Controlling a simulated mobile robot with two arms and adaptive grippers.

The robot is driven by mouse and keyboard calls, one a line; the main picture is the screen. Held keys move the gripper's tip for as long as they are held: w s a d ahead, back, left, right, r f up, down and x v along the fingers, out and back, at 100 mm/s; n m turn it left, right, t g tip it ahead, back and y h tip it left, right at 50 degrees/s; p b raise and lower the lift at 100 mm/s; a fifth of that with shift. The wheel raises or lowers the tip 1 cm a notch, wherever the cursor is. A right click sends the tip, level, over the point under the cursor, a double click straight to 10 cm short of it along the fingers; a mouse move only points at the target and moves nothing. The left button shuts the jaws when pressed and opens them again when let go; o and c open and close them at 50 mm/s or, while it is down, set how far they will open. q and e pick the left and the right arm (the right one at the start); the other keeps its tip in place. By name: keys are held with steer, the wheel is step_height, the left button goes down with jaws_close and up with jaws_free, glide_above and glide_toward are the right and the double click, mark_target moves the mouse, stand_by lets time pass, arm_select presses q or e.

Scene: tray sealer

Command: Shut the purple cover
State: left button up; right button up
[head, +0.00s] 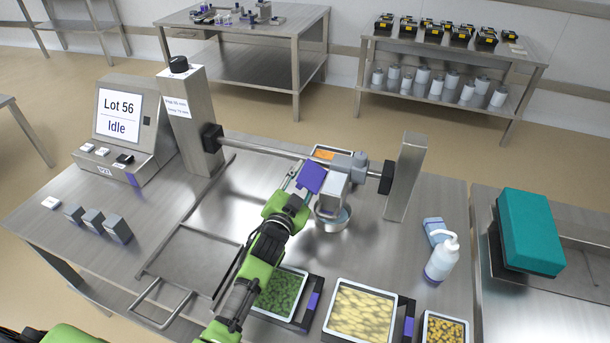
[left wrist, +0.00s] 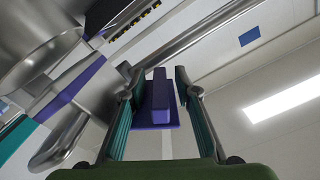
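The purple cover (head: 312,178) is a small flat plate at the left side of a grey unit (head: 335,190) on the machine's crossbar. In the left wrist view a purple plate with a raised bar (left wrist: 160,105) shows between the fingers. My left gripper (head: 288,188) reaches up to the cover from below left. Its two fingers (left wrist: 160,88) are apart, with a gap visible on both sides of the bar. Contact with the plate cannot be told. My right gripper is not in view.
A crossbar (head: 265,147) runs between a thick post (head: 188,110) and a slimmer post (head: 405,175). A metal bowl (head: 332,220) stands under the unit. Food trays (head: 360,312) line the front edge. A white bottle (head: 441,260) and teal box (head: 530,232) are at right.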

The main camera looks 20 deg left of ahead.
arm_select(q)
jaws_close()
